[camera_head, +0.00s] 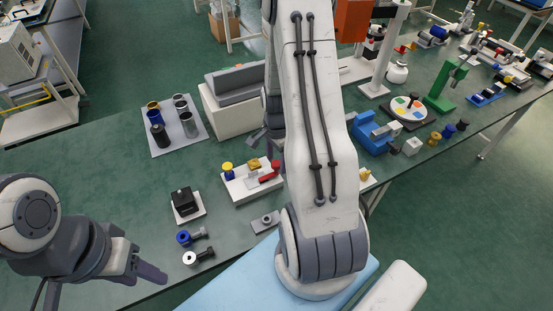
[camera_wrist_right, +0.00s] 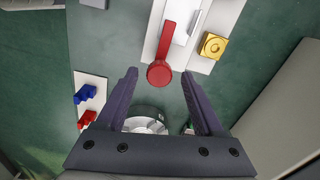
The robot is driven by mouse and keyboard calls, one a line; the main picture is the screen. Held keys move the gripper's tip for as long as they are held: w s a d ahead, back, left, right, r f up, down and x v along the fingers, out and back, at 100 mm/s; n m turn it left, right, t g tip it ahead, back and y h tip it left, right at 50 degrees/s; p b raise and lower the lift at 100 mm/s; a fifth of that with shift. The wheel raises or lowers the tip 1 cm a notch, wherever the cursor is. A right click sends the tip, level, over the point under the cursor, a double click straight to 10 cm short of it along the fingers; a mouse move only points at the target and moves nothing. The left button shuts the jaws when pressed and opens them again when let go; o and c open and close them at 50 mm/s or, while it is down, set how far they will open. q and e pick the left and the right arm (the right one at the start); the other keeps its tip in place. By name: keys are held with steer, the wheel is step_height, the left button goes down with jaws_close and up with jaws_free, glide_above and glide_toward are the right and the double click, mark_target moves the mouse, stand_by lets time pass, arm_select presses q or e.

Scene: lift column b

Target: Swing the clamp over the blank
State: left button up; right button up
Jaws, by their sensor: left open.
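The red clamp lever (camera_head: 270,173) sits on a white fixture plate (camera_head: 238,191) on the green bench. In the right wrist view the lever (camera_wrist_right: 163,50) has a rounded end towards my gripper. A yellow block with a round hole (camera_wrist_right: 213,46), seemingly the blank, sits beside the lever, apart from it; it also shows in the head view (camera_head: 254,163). My left gripper (camera_head: 146,266) is open and empty at the bench's front left.
A beige box with a grey top (camera_head: 235,112) stands behind the fixture. A tray of cylinders (camera_head: 165,140) is further left. A black block (camera_head: 184,202) and blue (camera_head: 190,237) and white-ended (camera_head: 197,256) parts lie in front. A blue vise (camera_head: 374,134) stands right.

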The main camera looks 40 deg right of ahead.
mark_target(276, 163)
step_height(276, 163, up, 10)
steer(key=shift+r, duration=0.25)
stand_by(0.4)
stand_by(0.3)
steer(key=s+a+r+n, duration=0.1)
steer(key=a+r+n, duration=0.2)
steer(key=a+n, duration=0.45)
steer(key=s+a+r+n, duration=0.15)
steer(key=a+n, duration=0.25)
steer(key=a, duration=0.7)
steer(key=s+a+r+n+y, duration=0.1)
steer(key=s+a+r+n, duration=0.3)
steer(key=s+a+n, duration=0.8)
steer(key=shift+s+a+n, duration=0.2)
steer(key=shift+s+n, duration=0.4)
steer(key=shift+n, duration=0.55)
